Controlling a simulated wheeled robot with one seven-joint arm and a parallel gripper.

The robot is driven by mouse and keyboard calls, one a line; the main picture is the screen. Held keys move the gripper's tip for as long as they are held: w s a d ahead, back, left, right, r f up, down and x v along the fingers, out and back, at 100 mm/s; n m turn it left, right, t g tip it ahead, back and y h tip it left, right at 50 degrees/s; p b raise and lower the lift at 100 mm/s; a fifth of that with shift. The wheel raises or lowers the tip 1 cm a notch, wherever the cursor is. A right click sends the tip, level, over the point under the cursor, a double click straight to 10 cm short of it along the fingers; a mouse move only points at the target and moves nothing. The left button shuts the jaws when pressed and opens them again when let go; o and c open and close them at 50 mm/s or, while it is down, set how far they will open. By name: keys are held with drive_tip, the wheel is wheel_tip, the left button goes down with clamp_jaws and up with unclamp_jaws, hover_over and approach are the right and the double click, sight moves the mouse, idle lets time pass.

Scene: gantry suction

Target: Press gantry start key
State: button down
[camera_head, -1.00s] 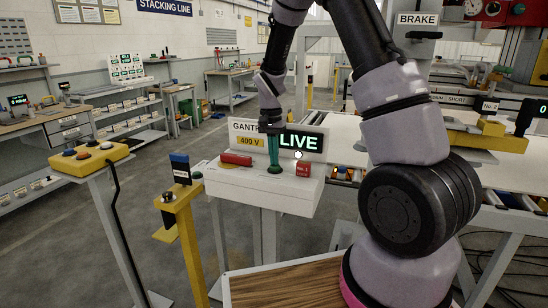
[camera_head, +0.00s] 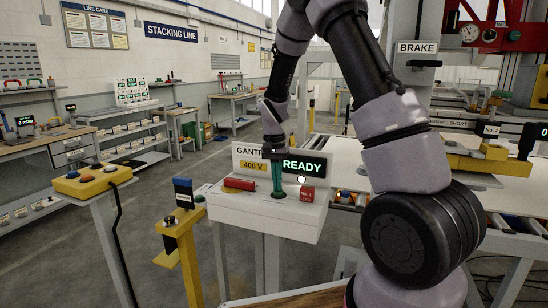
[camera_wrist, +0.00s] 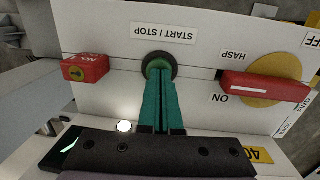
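The gantry start key is a green round button in a black collar (camera_wrist: 174,63), labelled START / STOP, on a white sloped control box (camera_head: 245,207). My gripper (camera_wrist: 158,72) is shut, its teal fingers together, with the tips on the green button and hiding most of it. In the head view my gripper (camera_head: 278,192) points down onto the same spot. The box's display (camera_head: 304,166) reads READY in green. A white lamp (camera_head: 301,180) is lit below it.
On the box, a red handle (camera_head: 239,184) marked HASP / ON sits left of the key and a red lock-like block (camera_head: 307,194) sits right. A yellow post (camera_head: 188,245) and a yellow button box (camera_head: 92,182) stand left. A conveyor lies right.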

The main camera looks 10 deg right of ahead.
wheel_tip(320, 180, up, 13)
drive_tip(key=w, duration=0.1)
drive_tip(key=shift+a+f, duration=0.2)
drive_tip(key=shift+a, duration=0.1)
drive_tip(key=shift+w, duration=0.1)
idle(1.1)
drive_tip(key=s+d+r+n+t+y, duration=0.15)
drive_tip(key=s+d+r+t, duration=0.25)
drive_tip(key=s+r, duration=0.85)
drive_tip(key=s+d+r+n+t, duration=0.1)
drive_tip(key=s+r+t, duration=0.2)
drive_tip(key=s, duration=0.9)
drive_tip(key=shift+s+t+y, duration=0.25)
drive_tip(key=shift+t+y, duration=0.2)
drive_tip(key=shift+t, duration=0.05)
